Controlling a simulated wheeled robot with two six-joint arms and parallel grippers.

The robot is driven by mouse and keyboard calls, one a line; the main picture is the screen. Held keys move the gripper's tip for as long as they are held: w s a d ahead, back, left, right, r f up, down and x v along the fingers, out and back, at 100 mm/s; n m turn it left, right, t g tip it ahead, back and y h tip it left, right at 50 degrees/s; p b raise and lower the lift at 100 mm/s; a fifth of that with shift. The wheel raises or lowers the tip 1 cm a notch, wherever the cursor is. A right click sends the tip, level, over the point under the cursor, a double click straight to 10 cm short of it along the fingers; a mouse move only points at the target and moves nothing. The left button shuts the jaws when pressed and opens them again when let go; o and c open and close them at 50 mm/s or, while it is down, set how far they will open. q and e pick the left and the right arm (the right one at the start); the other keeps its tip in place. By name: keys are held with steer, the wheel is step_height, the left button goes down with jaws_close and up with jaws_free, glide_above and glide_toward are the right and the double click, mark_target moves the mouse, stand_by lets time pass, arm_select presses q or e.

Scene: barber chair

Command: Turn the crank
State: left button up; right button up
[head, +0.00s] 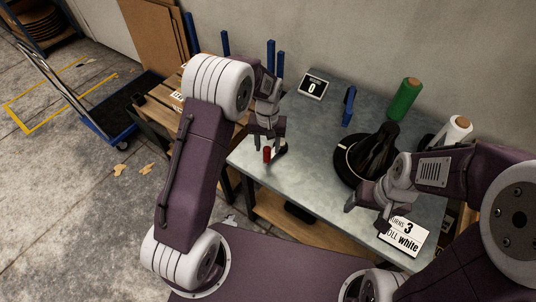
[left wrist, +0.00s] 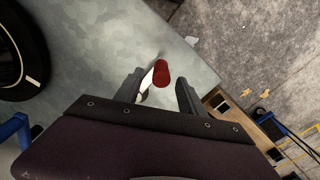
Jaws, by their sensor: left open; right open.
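The crank shows as a red handle (head: 267,154) on a pale arm at the table's front left part. In the left wrist view the red handle (left wrist: 161,74) stands between the two fingers, with gaps beside it. My left gripper (head: 266,140) is open at the crank, with its fingers around the handle and not closed on it. Part of the crank is hidden behind the fingers. My right gripper (head: 366,216) is open and empty, above the table's right front part, apart from the crank. A counter (head: 312,86) at the back reads 0.
A black rounded object on a disc base (head: 344,164) stands mid-table. A green spool (head: 404,100) and a white spool (head: 449,133) stand behind it. A blue item (head: 349,106) stands near the back.

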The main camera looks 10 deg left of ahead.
mark_target(267, 154)
arm_select(q)
step_height(267, 154, down, 5)
steer(key=shift+a+f, duration=0.1)
jaws_close()
stand_by(1.5)
